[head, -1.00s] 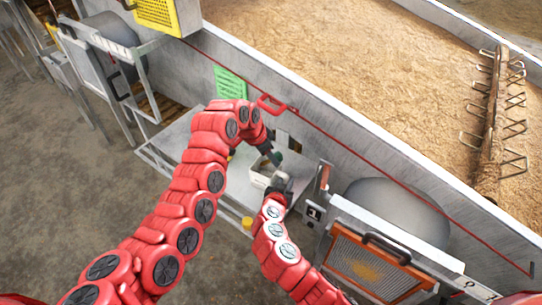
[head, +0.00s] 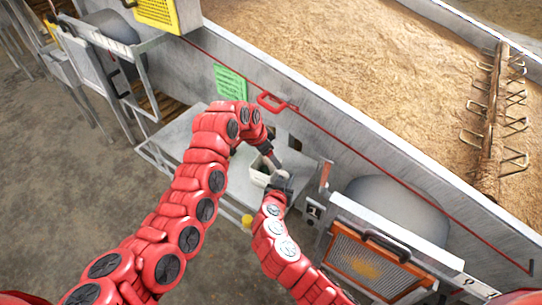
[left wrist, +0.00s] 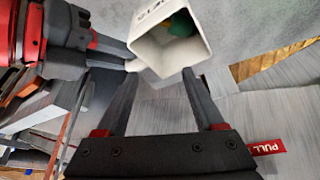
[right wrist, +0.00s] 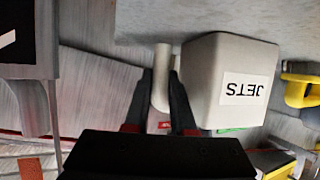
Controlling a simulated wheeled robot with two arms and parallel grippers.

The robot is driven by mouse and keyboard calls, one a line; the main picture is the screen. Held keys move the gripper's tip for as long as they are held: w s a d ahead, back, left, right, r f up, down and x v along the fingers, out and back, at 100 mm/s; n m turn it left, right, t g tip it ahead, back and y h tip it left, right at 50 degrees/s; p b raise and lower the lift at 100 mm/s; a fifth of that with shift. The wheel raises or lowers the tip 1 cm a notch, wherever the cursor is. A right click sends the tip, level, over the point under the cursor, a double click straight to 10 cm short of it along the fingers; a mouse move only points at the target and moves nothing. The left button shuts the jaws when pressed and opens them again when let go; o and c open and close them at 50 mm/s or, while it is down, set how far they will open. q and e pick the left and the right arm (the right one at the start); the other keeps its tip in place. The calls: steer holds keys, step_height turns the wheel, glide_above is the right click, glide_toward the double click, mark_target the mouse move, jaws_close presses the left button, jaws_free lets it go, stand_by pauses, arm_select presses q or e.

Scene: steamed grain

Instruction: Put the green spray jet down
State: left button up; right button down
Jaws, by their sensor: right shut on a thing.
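The white cup marked JETS (right wrist: 225,85) is held up by its handle (right wrist: 162,80) in my right gripper (right wrist: 161,75), which is shut on it. The cup also shows in the head view (head: 258,178). In the left wrist view I look into the open cup (left wrist: 150,55); the green spray jet (left wrist: 182,24) lies inside, with a bit of orange beside it. My left gripper (left wrist: 163,75) is open and empty, its fingers apart just outside the cup's rim. In the head view my left gripper (head: 267,151) is beside the cup.
A grey metal shelf (head: 185,140) lies under the cup, against the long trough wall (head: 340,135). A red handle (head: 271,102) and a green sheet (head: 229,82) are on that wall. An orange-framed screen (head: 365,262) stands at the right. A yellow object (right wrist: 298,90) is near the cup.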

arm_select(q)
steer(key=shift+r, duration=0.1)
steer(key=v, duration=1.3)
steer(key=shift+d, duration=0.25)
steer(key=shift+w+r, duration=0.1)
steer(key=shift+r, duration=0.05)
arm_select(e)
steer(key=c, duration=0.7)
jaws_free()
